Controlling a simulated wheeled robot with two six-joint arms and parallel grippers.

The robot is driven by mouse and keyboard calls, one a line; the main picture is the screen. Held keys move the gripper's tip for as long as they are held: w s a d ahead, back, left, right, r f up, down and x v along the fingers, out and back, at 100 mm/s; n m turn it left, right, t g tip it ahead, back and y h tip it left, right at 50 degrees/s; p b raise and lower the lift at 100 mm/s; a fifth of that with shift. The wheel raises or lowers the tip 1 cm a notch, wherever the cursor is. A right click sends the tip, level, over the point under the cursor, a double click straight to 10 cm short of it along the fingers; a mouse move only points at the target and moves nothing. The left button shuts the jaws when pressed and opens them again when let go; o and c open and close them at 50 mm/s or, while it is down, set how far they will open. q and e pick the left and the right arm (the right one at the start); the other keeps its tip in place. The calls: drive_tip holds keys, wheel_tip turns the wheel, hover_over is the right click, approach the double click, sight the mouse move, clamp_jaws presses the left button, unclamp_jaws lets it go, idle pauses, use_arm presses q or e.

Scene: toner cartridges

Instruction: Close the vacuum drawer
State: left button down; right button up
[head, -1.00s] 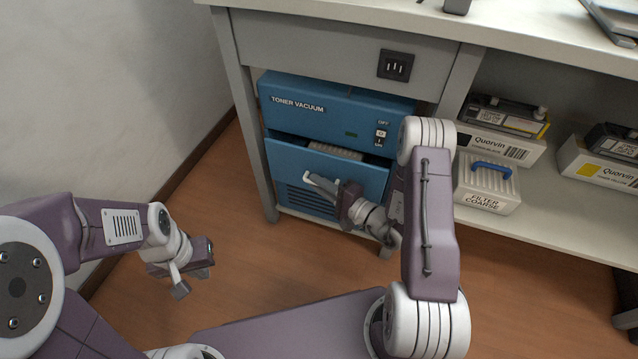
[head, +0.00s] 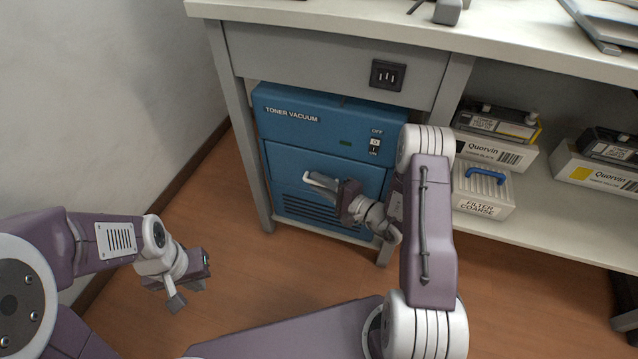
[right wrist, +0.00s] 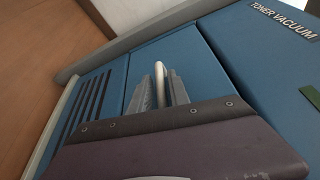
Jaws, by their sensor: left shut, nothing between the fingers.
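The blue toner vacuum (head: 300,105) stands under the bench. Its drawer front (head: 285,165) looks flush with the body, with only a thin seam above it. My right gripper (head: 330,186) is at the pale drawer handle (head: 316,181). In the right wrist view, the handle (right wrist: 160,88) stands between the two grey fingers, which are shut on it. My left gripper (head: 188,296) is shut and empty, low over the floor at the left, apart from the vacuum.
A white filter box (head: 482,192) with a blue handle and boxed toner cartridges (head: 497,150) sit on the shelf at the right. A bench leg (head: 240,150) stands left of the vacuum. The floor (head: 250,270) in front is clear.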

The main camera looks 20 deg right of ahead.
drive_tip(key=shift+d+r, duration=0.1)
drive_tip(key=shift+r, duration=0.15)
drive_tip(key=shift+s+d+r+p, duration=0.1)
drive_tip(key=shift+s+d+p, duration=0.1)
drive_tip(key=shift+p, duration=0.15)
drive_tip(key=p+v, duration=0.3)
drive_tip(key=v, duration=0.5)
drive_tip(key=shift+s+f+p, duration=0.25)
drive_tip(key=shift+p, duration=0.15)
drive_tip(key=shift+a, duration=0.1)
